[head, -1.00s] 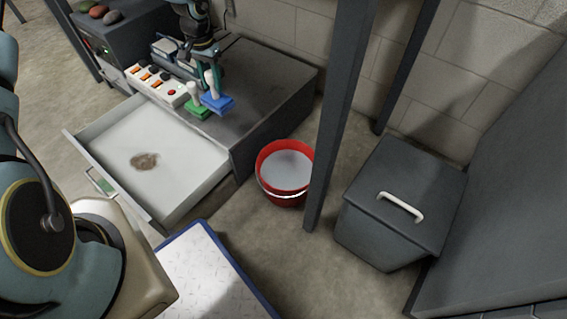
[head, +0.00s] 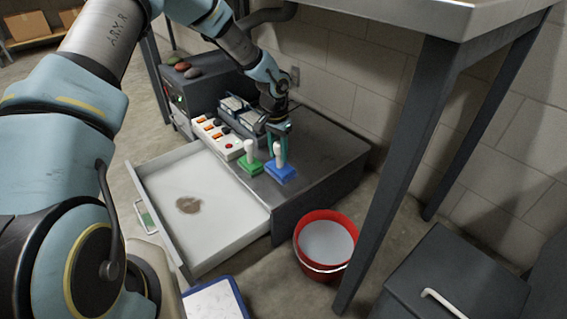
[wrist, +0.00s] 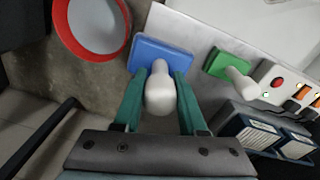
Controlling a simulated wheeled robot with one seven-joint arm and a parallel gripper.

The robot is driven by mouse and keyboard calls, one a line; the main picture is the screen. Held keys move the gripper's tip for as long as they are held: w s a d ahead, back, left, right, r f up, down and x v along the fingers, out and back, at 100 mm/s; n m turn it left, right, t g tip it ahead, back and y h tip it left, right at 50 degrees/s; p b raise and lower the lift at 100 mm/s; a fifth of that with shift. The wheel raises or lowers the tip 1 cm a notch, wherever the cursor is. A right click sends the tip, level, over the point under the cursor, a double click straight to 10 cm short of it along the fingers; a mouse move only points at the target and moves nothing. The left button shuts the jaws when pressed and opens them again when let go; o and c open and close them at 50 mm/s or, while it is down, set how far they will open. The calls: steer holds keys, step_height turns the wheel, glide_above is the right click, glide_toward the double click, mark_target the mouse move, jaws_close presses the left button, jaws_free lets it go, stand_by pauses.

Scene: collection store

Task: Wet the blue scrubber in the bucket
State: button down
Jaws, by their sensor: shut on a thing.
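The blue scrubber (head: 281,173) has a blue block base and a white knob handle. It is on or just above the grey cabinet top, near its front edge. My gripper (head: 279,137) is shut on its white handle; the wrist view shows the green fingers on both sides of the handle (wrist: 159,95). The red bucket (head: 327,244) stands on the floor to the right of the cabinet. Its inside looks pale grey, and its handle hangs at the front. It also shows at the upper left in the wrist view (wrist: 62,38).
A green scrubber (head: 250,165) stands just left of the blue one. A power strip (head: 219,137) lies behind it. An open drawer (head: 235,238) with a brown stain juts out in front. A table leg (head: 392,175) rises right of the bucket, beside a dark lidded bin (head: 455,275).

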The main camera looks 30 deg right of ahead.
steer(key=s+d+f+g+h+b, duration=0.1)
steer(key=s+d+f, duration=0.25)
steer(key=s, duration=0.55)
steer(key=s+d+f+g+h+b, duration=0.1)
steer(key=s+d+f+b, duration=0.15)
steer(key=s+f, duration=0.45)
steer(key=a+b+x, duration=0.2)
steer(key=b+x, duration=0.5)
steer(key=x, duration=0.3)
steer(key=shift+w+f, duration=0.2)
steer(key=shift+f, duration=0.05)
